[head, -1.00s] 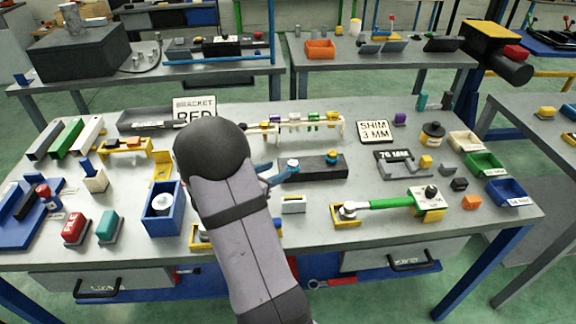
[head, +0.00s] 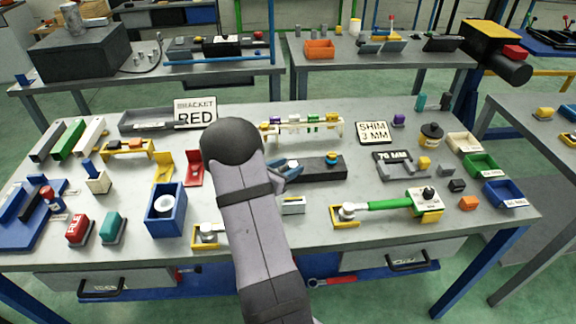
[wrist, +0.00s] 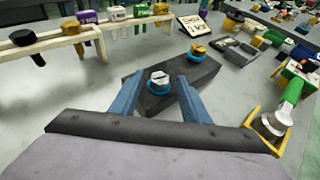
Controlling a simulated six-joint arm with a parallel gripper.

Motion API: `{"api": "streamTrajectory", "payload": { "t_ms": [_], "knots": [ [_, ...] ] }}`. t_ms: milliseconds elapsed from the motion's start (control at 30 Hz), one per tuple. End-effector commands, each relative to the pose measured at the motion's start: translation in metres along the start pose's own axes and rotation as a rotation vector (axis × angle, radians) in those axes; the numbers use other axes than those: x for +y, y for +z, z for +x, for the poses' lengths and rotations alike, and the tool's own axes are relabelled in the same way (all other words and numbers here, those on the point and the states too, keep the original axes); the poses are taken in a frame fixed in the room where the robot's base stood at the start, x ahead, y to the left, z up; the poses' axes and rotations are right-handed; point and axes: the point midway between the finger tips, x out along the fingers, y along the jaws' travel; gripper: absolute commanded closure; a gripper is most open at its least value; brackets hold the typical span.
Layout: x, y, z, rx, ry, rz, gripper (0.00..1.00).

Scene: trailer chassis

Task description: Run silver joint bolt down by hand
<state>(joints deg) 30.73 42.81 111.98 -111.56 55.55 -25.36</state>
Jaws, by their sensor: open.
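A dark block (head: 312,172) lies on the middle of the bench and carries two bolts. The silver joint bolt (wrist: 158,77) stands upright at its left end, with a blue ring around its base. A gold bolt (wrist: 198,48), also with a blue ring, stands at the other end; it shows in the head view (head: 332,159). My gripper (wrist: 157,88) is open, with one blue finger on each side of the silver bolt and visible gaps between. In the head view my gripper (head: 286,170) is at the block's left end and partly covers the silver bolt.
A rack (head: 304,125) with several coloured tools stands behind the block. A green-handled wrench (head: 385,204) lies on yellow supports to the right. A red bracket (head: 194,170) and blue bin (head: 165,213) stand left.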

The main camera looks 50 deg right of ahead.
Motion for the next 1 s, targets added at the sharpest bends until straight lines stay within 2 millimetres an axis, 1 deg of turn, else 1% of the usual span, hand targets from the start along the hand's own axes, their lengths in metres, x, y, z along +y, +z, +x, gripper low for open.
{"api": "streamTrajectory", "payload": {
  "t_ms": [233, 267, 300, 367, 400, 433, 767, 1000],
  "knots": [
    [-0.0001, -0.0003, 0.0011, 0.0, 0.0, 0.0, 0.58],
    [-0.0001, -0.0003, 0.0011, 0.0, 0.0, 0.0, 0.6],
    [-0.0001, -0.0003, 0.001, 0.0, 0.0, 0.0, 0.7],
    [-0.0001, -0.0003, 0.001, 0.0, 0.0, 0.0, 0.84],
    [-0.0001, -0.0003, 0.0009, 0.0, 0.0, 0.0, 0.94],
    [-0.0001, -0.0003, 0.0009, 0.0, 0.0, 0.0, 0.99],
    [0.0011, -0.0006, 0.0006, -0.001, -0.022, 0.009, 0.99],
    [0.0048, -0.0009, 0.001, -0.001, -0.114, 0.048, 0.99]
  ]
}}
